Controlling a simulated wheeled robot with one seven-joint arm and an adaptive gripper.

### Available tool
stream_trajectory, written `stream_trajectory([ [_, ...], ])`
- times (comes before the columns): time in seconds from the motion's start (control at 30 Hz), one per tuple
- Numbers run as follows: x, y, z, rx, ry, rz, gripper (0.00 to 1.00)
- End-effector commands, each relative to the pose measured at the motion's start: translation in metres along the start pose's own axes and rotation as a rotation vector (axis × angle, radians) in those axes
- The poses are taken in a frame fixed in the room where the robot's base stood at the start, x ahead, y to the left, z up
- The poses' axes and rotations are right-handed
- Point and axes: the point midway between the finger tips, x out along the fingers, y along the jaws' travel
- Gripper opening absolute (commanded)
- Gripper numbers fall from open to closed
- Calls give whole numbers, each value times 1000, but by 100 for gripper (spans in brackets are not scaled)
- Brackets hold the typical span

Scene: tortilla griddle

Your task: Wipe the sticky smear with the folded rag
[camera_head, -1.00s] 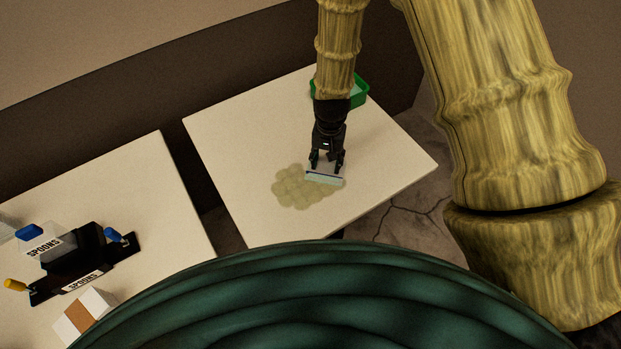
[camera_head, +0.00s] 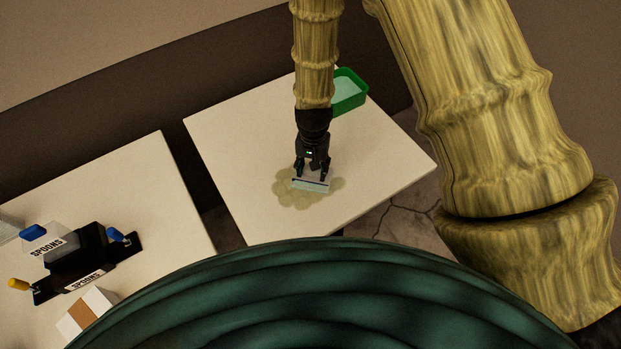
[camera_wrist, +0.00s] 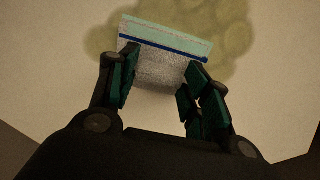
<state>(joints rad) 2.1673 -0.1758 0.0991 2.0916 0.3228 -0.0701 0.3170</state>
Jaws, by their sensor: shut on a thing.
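The folded rag (camera_head: 311,185) is pale with a dark blue stripe and a light green edge. It also shows in the wrist view (camera_wrist: 165,40), held between the fingers. My gripper (camera_head: 312,174) is shut on the rag and points down at the table; it shows in the wrist view too (camera_wrist: 157,78). The sticky smear (camera_head: 287,192) is a yellowish-brown patch on the table. The rag lies over its middle, with smear showing on both sides. In the wrist view the smear (camera_wrist: 235,38) spreads beyond the rag. Contact under the rag is hidden.
A green tray (camera_head: 360,100) stands at the back of the white table (camera_head: 235,135). A gap separates the tables.

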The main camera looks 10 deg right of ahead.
Motion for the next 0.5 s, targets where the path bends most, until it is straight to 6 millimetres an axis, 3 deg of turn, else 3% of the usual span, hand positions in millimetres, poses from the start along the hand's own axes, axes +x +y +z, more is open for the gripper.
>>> stream_trajectory([
  [0.5,2,-27,27,-2,0,1,22],
])
